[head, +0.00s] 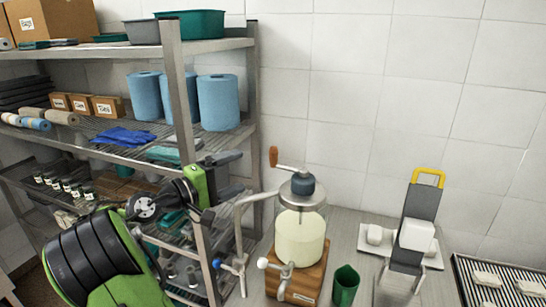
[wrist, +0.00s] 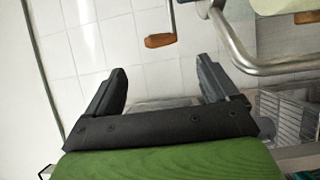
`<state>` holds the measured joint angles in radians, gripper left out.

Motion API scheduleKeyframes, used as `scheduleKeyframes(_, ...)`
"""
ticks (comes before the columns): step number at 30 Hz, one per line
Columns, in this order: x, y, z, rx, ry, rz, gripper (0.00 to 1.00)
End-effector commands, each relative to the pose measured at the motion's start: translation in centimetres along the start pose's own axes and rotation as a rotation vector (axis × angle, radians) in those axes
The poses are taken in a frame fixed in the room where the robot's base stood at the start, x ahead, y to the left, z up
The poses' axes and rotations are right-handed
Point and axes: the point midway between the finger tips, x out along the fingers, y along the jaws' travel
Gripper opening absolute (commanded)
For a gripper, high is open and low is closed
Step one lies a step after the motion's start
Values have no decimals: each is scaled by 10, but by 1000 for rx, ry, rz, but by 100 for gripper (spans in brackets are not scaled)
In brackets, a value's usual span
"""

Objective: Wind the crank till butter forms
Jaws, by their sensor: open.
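A hand-crank churn (head: 301,240) stands on a wooden base on the metal counter in the head view. Its clear jar holds pale cream-coloured contents. On top is a dark gear housing with a crank arm reaching left to an upright wooden handle (head: 273,157). My gripper (head: 232,172) is to the left of the churn, in front of the shelf, apart from the handle. In the wrist view, my gripper (wrist: 162,85) is open with nothing between its black fingers. The wooden handle (wrist: 160,40) appears beyond the fingertips there.
A bent metal pipe (head: 240,220) stands left of the churn. A loaded metal shelf (head: 170,50) fills the left.

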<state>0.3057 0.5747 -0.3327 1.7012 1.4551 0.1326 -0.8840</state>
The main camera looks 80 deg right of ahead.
Motion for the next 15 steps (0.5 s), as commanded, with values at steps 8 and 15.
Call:
scheduleKeyframes(8, 74, 0, 2, 1, -6, -2, 87)
scheduleKeyframes(15, 120, 0, 0, 1, -2, -3, 87)
